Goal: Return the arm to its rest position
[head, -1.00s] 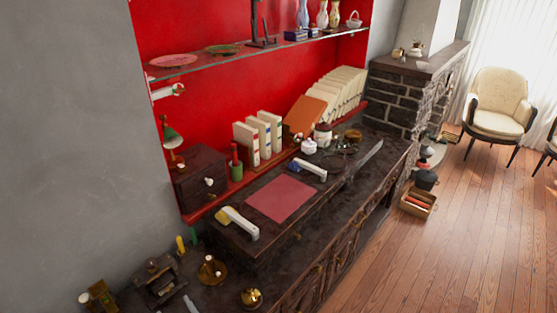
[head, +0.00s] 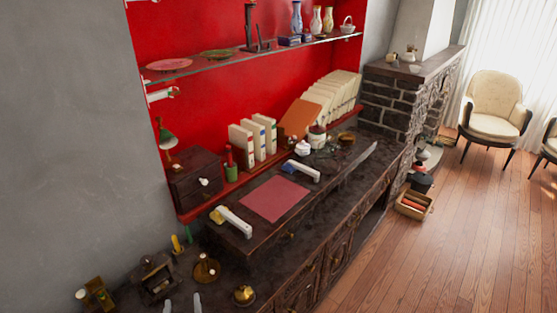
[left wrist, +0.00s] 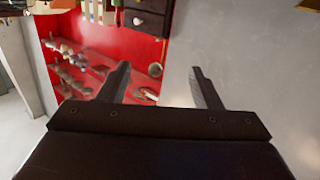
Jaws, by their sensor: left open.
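My left gripper (head: 182,304) shows only as two pale fingertips at the bottom edge of the head view, over the near end of the dark cabinet. In the left wrist view the left gripper (left wrist: 156,78) is open, its two dark fingers wide apart with nothing between them. The red alcove and a grey wall show beyond the fingers. The rest of my left arm is out of the head view. My right gripper is not in view.
The dark cabinet (head: 262,258) holds a red mat (head: 275,198), two white-handled tools, a small white pot (head: 302,148), books and brass pieces (head: 245,294). A shelf (head: 235,53) with plates and vases is above. The wooden floor (head: 430,265) at right is mostly clear.

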